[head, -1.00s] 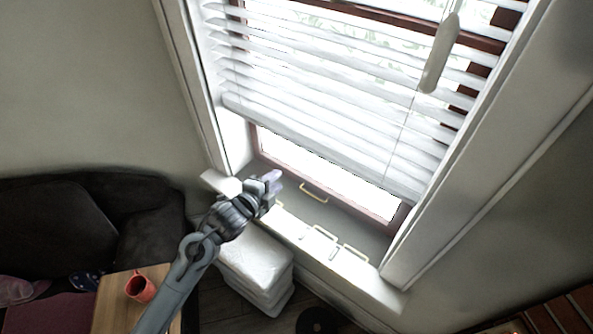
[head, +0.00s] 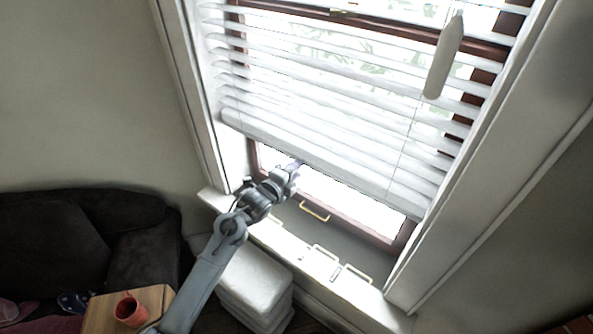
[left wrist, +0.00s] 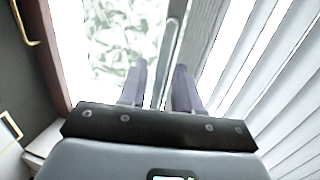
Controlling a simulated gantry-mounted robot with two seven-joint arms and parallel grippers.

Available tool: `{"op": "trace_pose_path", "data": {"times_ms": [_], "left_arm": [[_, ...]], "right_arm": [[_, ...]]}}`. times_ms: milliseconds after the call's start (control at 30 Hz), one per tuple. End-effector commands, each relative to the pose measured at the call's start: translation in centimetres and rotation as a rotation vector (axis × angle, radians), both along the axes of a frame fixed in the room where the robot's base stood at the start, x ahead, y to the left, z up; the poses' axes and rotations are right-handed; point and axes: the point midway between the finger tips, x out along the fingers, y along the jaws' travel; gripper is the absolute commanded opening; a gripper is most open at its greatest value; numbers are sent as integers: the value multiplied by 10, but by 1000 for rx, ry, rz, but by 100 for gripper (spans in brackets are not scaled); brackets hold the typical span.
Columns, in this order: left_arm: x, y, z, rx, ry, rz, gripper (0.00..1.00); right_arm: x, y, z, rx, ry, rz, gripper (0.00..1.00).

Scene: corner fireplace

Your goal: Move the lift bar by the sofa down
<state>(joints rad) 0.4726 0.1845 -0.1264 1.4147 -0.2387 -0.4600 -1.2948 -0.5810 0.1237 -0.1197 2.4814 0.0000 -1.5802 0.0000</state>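The white slatted blind (head: 330,110) covers the upper part of the window, and its bottom bar (head: 340,178) hangs tilted in the picture above the sill. The bar also shows as a grey strip in the left wrist view (left wrist: 203,35). My left gripper (head: 296,166) is at the bar's lower edge, left of its middle. In the left wrist view its two pale fingers (left wrist: 160,80) are apart, with a narrow strip, seemingly the bar's edge, between them. Whether they touch it is unclear. The dark sofa (head: 60,245) is at lower left. My right gripper is not in view.
A white pull piece (head: 445,58) hangs on a cord at upper right. A stack of white cushions (head: 255,275) stands below. A red mug (head: 130,310) is on a small wooden table (head: 155,298).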

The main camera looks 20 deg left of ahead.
Motion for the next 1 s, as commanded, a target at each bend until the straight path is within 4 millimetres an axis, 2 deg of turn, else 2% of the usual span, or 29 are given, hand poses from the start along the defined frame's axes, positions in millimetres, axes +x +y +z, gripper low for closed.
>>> {"op": "trace_pose_path", "data": {"times_ms": [200, 467, 500, 700, 1000], "left_arm": [[9, -3, -2, -2, 0, 0, 33], [10, -3, -2, -1, 0, 0, 33], [10, -3, -2, -1, 0, 0, 31], [10, -3, -2, -1, 0, 0, 1], [10, -3, -2, -1, 0, -1, 0]], "right_arm": [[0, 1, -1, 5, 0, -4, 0], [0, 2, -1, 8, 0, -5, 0], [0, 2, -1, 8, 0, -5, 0], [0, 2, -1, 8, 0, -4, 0], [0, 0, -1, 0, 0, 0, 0]]}}
